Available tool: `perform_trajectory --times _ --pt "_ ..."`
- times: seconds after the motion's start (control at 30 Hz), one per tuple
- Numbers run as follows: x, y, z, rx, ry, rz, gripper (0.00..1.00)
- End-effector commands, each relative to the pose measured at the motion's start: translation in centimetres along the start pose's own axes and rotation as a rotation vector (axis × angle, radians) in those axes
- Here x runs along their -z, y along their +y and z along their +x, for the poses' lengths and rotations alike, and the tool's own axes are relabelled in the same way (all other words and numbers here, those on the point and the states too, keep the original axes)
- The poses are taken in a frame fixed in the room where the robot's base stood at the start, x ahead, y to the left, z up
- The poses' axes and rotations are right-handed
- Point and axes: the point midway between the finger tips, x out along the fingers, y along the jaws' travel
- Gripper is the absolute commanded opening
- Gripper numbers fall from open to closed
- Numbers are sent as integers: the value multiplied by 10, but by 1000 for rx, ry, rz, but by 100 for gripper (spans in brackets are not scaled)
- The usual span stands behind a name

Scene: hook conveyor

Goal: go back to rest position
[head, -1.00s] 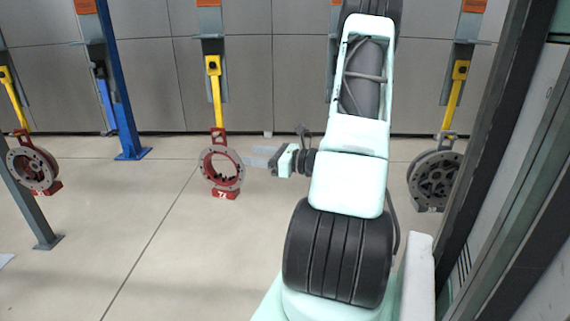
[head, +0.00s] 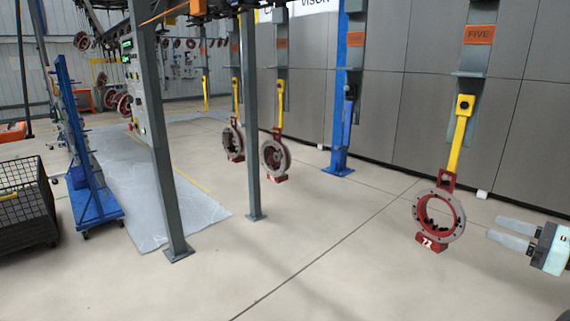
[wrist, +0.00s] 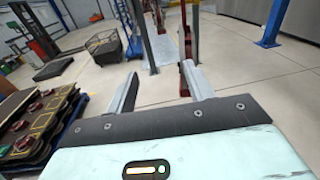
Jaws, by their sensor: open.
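My gripper (head: 493,228) shows at the right edge of the head view, its two pale fingers apart and pointing left, with nothing between them. Its fingertips lie just right of a red and grey ring part (head: 418,222) that hangs from a yellow hook (head: 459,140). A clear gap shows between them in the picture. In the wrist view the open fingers (wrist: 160,70) point toward the floor and hanging line ahead, and they are empty. The rest of my arm is out of the head view.
Grey posts (head: 252,120) and a blue post (head: 347,110) stand on the floor. More ring parts (head: 275,157) hang farther back. A black mesh bin (head: 25,205) and blue rack (head: 88,170) stand left. The wrist view shows trays of parts (wrist: 45,120). The middle floor is clear.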

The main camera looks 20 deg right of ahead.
Motion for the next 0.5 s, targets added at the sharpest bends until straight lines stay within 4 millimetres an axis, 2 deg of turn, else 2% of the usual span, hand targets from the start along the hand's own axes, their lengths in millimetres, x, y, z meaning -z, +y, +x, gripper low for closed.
perform_trajectory --times 0.03,0.1,0.23,0.33,0.5 --pt "-4 18 23 -99 23 -29 53" --pt "-7 47 51 -245 60 -76 53" --pt "-11 111 93 -540 131 -192 53" --pt "-11 164 114 -777 180 -310 53" --pt "-8 246 124 -1161 233 -555 53"
